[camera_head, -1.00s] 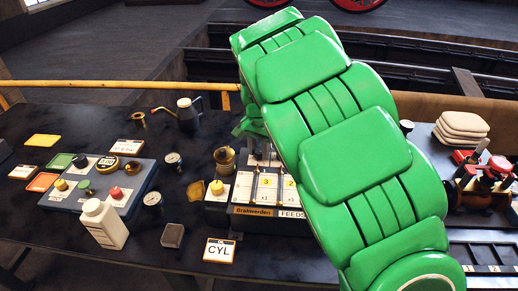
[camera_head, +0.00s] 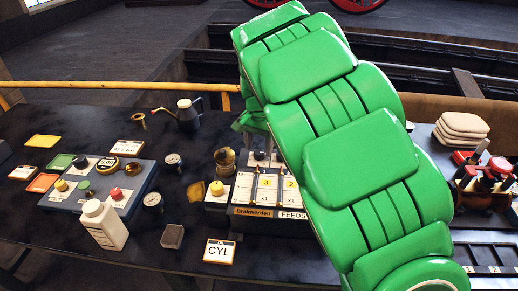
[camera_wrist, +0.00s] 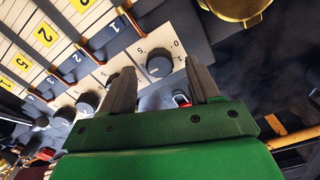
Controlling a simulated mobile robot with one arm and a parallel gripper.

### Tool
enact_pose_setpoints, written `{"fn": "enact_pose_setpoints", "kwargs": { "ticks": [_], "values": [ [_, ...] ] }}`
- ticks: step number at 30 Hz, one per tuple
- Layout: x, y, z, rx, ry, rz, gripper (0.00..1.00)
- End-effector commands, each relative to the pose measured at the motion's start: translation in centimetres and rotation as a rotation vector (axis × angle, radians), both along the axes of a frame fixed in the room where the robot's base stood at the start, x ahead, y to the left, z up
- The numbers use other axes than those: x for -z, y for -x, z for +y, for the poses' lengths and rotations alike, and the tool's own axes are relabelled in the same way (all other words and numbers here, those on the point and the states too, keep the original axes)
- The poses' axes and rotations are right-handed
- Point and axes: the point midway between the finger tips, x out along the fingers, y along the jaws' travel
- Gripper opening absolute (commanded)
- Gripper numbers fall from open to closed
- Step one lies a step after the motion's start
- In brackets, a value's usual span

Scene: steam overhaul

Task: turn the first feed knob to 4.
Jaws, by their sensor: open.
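The feed box (camera_head: 262,211) with its FEEDS label stands on the bench in the head view, partly hidden behind my green arm. In the wrist view, a dark round feed knob (camera_wrist: 159,64) sits at the end of a row, on a pale plate with printed numbers, 0 and 1 readable beside it. My gripper (camera_wrist: 160,70) is open, with its grey fingers on either side of this knob. I cannot tell whether they touch it. The knob's exact pointer setting is unclear. Another knob (camera_wrist: 87,103) of the row lies left of the fingers.
Yellow-numbered gauge strips (camera_wrist: 45,35) with copper-coloured fittings run beside the knobs. A brass cup (camera_head: 224,158) stands left of the box.

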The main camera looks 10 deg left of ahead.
Motion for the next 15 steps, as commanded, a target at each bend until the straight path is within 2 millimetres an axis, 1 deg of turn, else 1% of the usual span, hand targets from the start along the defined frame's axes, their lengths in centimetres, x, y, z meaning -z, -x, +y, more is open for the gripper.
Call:
{"fn": "enact_pose_setpoints", "kwargs": {
  "ticks": [3,9,12,15],
  "values": [
    [-1.9,-0.1,0.0,-0.001,0.000,-0.004,0.61],
    [-4.7,0.0,0.0,0.001,0.000,-0.002,0.61],
    [-5.5,0.0,0.0,0.000,-0.001,-0.004,0.61],
    [-5.8,0.0,0.0,0.000,0.000,-0.003,0.61]
  ]
}}
